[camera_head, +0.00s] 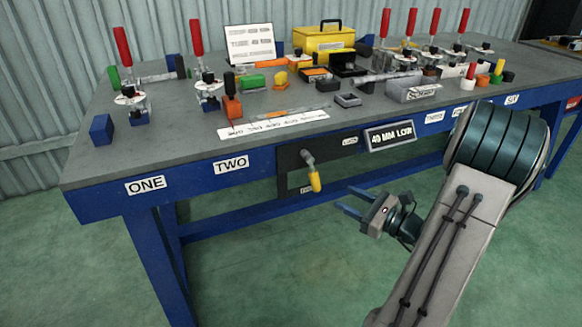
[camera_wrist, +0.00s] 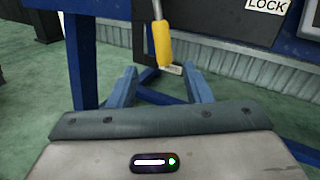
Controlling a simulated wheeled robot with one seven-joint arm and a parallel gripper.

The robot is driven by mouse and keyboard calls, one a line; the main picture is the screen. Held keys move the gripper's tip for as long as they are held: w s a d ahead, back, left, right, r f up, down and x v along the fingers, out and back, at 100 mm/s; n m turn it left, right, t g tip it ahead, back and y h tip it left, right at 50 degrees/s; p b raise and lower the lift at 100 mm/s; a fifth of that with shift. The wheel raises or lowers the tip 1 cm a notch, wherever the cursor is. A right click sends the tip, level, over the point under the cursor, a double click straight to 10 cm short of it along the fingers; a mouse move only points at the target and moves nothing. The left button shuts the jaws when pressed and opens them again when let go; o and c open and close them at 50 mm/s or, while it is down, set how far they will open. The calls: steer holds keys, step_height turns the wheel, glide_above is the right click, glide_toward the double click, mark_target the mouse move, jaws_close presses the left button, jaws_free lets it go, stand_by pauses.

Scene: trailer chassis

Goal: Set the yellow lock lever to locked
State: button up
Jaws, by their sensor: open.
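The yellow lock lever (camera_head: 314,181) hangs from a pivot on a dark panel (camera_head: 291,160) on the front of the blue workbench. It points down and slightly right. In the wrist view the yellow handle (camera_wrist: 162,42) hangs ahead, just above the gap between my fingers. My gripper (camera_head: 347,200) is open and empty, to the right of the lever and a little lower in the head view, apart from it. Its two blue fingers (camera_wrist: 161,78) show in the wrist view. A label at the panel's upper right (camera_head: 350,141) reads LOCK in the wrist view (camera_wrist: 267,5); the lower label is too small to read.
The workbench top (camera_head: 150,165) carries several red-handled clamps, a yellow toolbox (camera_head: 322,40) and small parts. A black sign (camera_head: 390,136) is on the bench front right of the panel. Bench legs (camera_head: 160,260) stand at left. The floor before the bench is clear.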

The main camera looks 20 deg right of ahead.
steer(key=s+a+r+n+g+p, duration=0.4)
steer(key=a+r+n+g+p, duration=0.2)
steer(key=a+r+n+p, duration=0.1)
steer(key=s+a+r+n+g+y+p, duration=0.1)
steer(key=s+a+r+n+g+p, duration=0.3)
steer(key=a+r+n+g+p, duration=0.3)
steer(key=a+r+p, duration=0.3)
steer(key=a+r, duration=0.2)
steer(key=shift+a+r+n+g, duration=0.2)
steer(key=shift+n+g, duration=0.1)
steer(key=shift+n, duration=0.1)
steer(key=shift+s, duration=0.1)
